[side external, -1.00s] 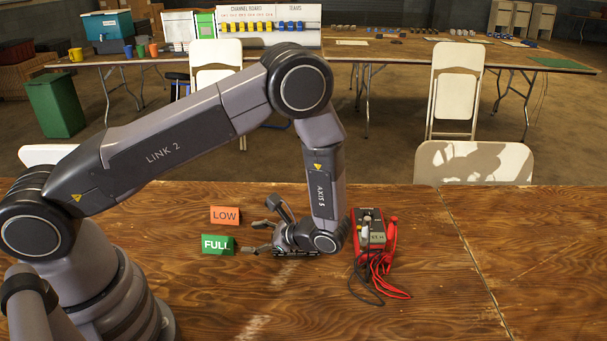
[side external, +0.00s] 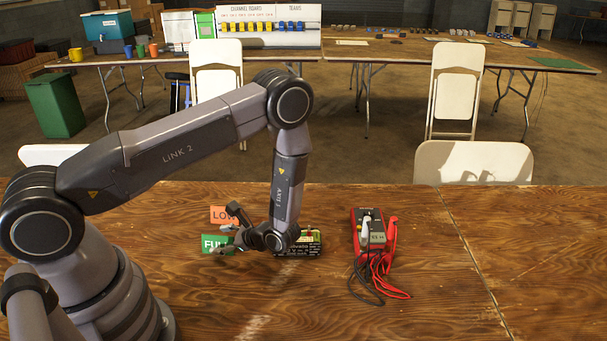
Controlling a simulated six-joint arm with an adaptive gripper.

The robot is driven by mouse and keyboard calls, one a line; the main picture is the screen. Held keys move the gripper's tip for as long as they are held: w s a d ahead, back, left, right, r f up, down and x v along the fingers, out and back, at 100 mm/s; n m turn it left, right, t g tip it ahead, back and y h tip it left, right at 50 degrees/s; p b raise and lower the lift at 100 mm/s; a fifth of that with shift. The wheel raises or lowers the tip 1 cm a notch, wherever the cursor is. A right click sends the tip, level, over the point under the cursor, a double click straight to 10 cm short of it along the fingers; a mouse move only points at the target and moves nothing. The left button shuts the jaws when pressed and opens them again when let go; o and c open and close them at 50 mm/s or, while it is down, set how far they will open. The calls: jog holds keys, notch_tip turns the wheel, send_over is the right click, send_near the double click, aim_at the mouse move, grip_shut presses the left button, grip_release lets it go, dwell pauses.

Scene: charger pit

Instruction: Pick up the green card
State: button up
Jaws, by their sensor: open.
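The green card (side external: 212,244) reads "FULL" in white and stands on the wooden table, left of centre. My gripper (side external: 224,237) is open and lies sideways just above the table, its fingers pointing left. The fingers overlap the card's right part in this view, hiding its last letters. I cannot tell whether the fingers are around the card or in front of it, or whether they touch it.
An orange card (side external: 222,214) reading "LOW" stands just behind the green one, partly covered by my gripper. A black and green device (side external: 300,243) sits right of my wrist. A red meter (side external: 370,232) with cables lies further right. The table's right side is clear.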

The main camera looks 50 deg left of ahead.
jog(key=c, duration=0.8)
jog(key=shift+r, duration=0.15)
